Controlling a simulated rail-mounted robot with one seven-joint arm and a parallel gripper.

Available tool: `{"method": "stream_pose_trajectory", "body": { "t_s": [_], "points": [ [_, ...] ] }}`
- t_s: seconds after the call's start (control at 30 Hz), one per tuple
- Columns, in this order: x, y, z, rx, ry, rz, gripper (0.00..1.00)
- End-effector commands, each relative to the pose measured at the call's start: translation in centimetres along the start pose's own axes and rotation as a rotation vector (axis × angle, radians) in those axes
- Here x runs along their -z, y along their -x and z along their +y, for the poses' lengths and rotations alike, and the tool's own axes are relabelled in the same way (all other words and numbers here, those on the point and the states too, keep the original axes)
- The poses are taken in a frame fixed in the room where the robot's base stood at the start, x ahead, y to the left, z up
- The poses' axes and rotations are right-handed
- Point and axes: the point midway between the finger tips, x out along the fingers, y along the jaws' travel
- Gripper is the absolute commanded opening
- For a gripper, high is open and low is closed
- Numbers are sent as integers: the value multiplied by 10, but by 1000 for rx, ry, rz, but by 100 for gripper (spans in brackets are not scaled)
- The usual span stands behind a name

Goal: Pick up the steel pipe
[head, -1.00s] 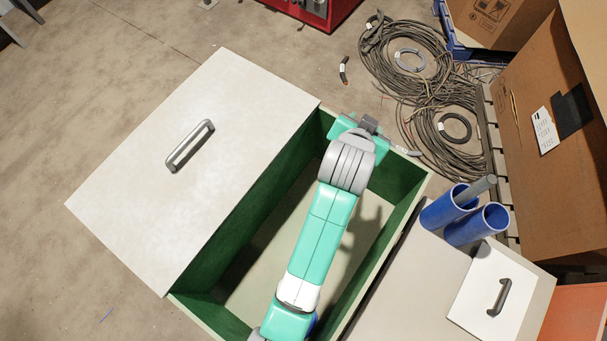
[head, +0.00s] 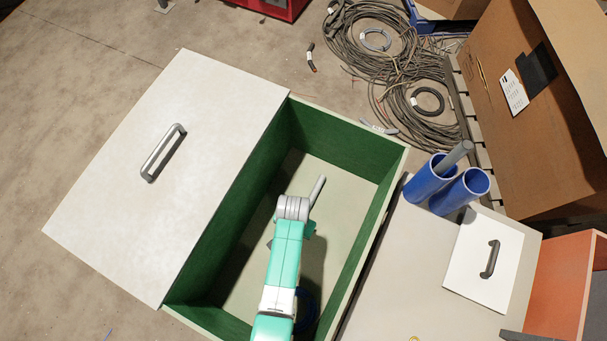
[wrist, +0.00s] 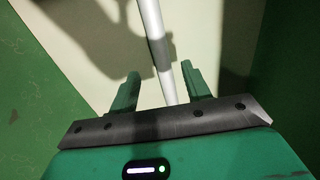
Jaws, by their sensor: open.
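A steel pipe (head: 318,188) lies in the green-walled box, its upper end showing past my wrist in the head view. In the wrist view the pipe (wrist: 154,30) runs down from the top edge to between the two green fingers of my gripper (wrist: 161,72). The fingers stand apart, one on each side of the pipe, with a gap on both sides. I cannot tell how far the fingertips are above the box floor. The pipe's lower end is hidden behind the gripper body.
The box (head: 345,125) has green inner walls close around my arm. A pale lid with a handle (head: 163,153) lies left of it. Two blue tubes (head: 466,190), one holding a grey rod (head: 457,153), stand on the right-hand surface. Cable coils (head: 375,40) lie behind.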

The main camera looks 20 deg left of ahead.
Motion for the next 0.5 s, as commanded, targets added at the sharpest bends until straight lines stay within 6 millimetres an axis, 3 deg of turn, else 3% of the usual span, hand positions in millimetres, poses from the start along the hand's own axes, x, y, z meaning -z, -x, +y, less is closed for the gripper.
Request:
{"method": "stream_pose_trajectory", "body": {
  "t_s": [0.23,0.43,0.5],
  "points": [
    [0,-47,-3,0,1,0,48],
    [0,-46,-3,0,1,0,48],
    [0,-46,-3,0,1,0,38]
  ]
}}
